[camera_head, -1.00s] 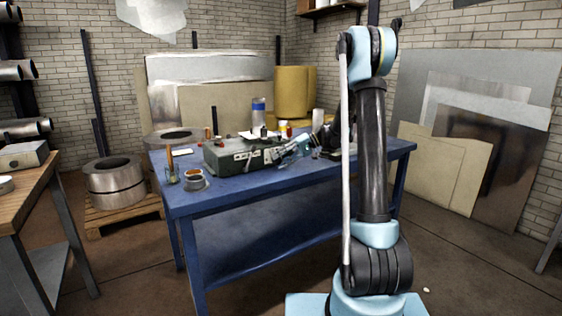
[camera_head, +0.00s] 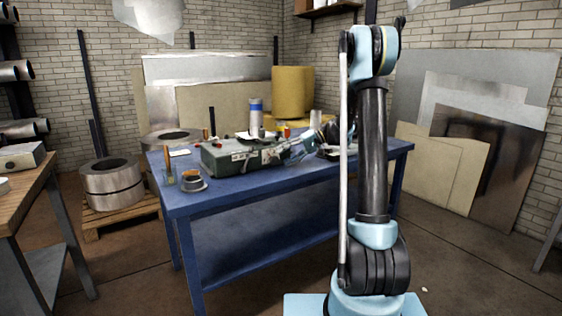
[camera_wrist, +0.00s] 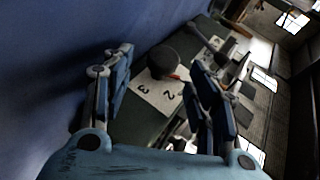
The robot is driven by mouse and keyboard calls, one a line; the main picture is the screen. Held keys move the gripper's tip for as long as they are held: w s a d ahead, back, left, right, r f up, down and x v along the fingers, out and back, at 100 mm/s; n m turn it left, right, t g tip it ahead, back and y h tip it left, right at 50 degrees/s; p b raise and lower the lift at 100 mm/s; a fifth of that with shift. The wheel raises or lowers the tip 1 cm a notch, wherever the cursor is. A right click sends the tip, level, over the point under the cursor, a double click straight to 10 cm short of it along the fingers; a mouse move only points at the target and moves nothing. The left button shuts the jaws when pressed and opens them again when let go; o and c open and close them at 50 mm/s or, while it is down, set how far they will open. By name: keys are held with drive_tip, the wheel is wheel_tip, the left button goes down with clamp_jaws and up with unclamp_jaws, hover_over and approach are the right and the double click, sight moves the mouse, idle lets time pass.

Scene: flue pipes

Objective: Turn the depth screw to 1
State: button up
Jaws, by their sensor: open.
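In the wrist view a dark round knob (camera_wrist: 163,59), which looks like the depth screw, stands on a white plate (camera_wrist: 160,92) marked with a 2 and a 3. A small red mark shows at the knob's edge, on the side toward the numbers. The plate is on the green machine (camera_head: 236,158), which stands on the blue workbench. My gripper (camera_wrist: 158,62) is open, one finger on each side of the knob in the picture; I cannot tell whether either touches it. The 1 is not readable. In the head view the knob cannot be made out.
A wooden table (camera_head: 28,190) stands at left.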

drive_tip(key=shift+v, duration=2.15)
drive_tip(key=shift+s, duration=0.1)
drive_tip(key=s+d+m+t+h, duration=0.1)
drive_tip(key=s+d+h, duration=0.15)
drive_tip(key=s, duration=0.85)
drive_tip(key=s+d+m+t+h, duration=0.1)
drive_tip(key=s+d+m+h, duration=0.15)
drive_tip(key=s, duration=0.95)
drive_tip(key=s+d+f+t+h, duration=0.1)
drive_tip(key=s+d+f+h, duration=0.2)
drive_tip(key=s, duration=0.7)
drive_tip(key=s+d+f+t+h, duration=0.1)
drive_tip(key=s+d+f+h, duration=0.3)
drive_tip(key=s+d+f, duration=0.4)
drive_tip(key=shift+s+f, duration=0.65)
drive_tip(key=shift+s, duration=0.3)
drive_tip(key=shift+m, duration=0.25)
drive_tip(key=shift+w+f, duration=0.2)
drive_tip(key=shift+w, duration=0.25)
